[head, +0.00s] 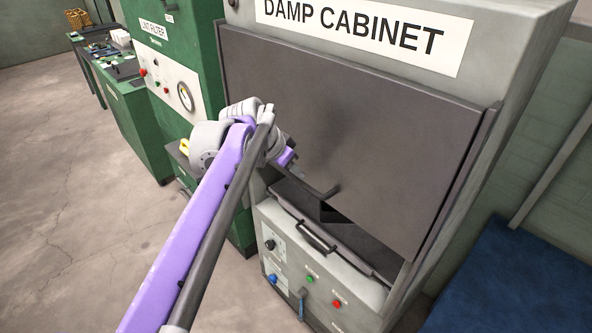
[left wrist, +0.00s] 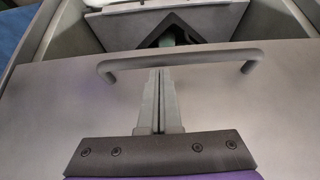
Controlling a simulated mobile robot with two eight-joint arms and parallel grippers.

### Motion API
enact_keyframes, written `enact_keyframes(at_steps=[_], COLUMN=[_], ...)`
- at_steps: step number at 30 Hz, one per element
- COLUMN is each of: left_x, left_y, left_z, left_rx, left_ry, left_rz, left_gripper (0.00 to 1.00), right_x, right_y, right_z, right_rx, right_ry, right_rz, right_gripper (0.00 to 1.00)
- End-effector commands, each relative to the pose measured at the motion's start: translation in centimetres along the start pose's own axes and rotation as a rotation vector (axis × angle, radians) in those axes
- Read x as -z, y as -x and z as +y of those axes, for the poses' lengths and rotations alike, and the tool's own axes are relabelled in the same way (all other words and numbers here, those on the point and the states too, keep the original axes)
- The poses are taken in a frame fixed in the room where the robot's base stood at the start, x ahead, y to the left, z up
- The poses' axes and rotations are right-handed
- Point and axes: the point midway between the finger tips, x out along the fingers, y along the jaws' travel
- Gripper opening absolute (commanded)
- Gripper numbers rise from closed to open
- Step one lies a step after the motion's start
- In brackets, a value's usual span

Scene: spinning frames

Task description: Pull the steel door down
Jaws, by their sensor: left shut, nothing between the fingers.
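The steel door (head: 365,130) is a dark grey panel across the front of the damp cabinet, covering most of its opening. A gap shows below its lower edge. Its bar handle (left wrist: 180,55) spans the upper middle of the left wrist view; part of the handle (head: 326,191) shows near the door's lower edge in the head view. My left gripper (left wrist: 160,73) is shut and empty, its fingertips close to the handle bar. Whether they touch it I cannot tell. In the head view my wrist largely hides the fingers. My right gripper is not in view.
The cabinet (head: 520,70) has a lower panel with knobs, buttons and a black handle (head: 315,238). A green lint filter cabinet (head: 190,50) stands to the left. A blue surface (head: 515,280) lies at the right. The floor at left is clear.

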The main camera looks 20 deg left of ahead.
Motion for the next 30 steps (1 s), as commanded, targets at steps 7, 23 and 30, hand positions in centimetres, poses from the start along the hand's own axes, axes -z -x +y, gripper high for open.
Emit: enact_keyframes(at_steps=[7,23,30], left_x=[-2.1,-12.0,-16.1], left_y=[-3.0,-18.0,-24.4], left_z=[0.1,0.1,0.0], left_rx=[-0.002,-0.002,-0.002], left_ry=[0.001,0.0,0.0], left_rz=[-0.004,-0.004,-0.003], left_gripper=[0.0,0.0,0.0], right_x=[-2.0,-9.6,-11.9], right_y=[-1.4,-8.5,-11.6], right_z=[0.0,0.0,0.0], right_rx=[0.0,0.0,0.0], right_ry=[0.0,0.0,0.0], right_rz=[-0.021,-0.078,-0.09], right_gripper=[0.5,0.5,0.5])
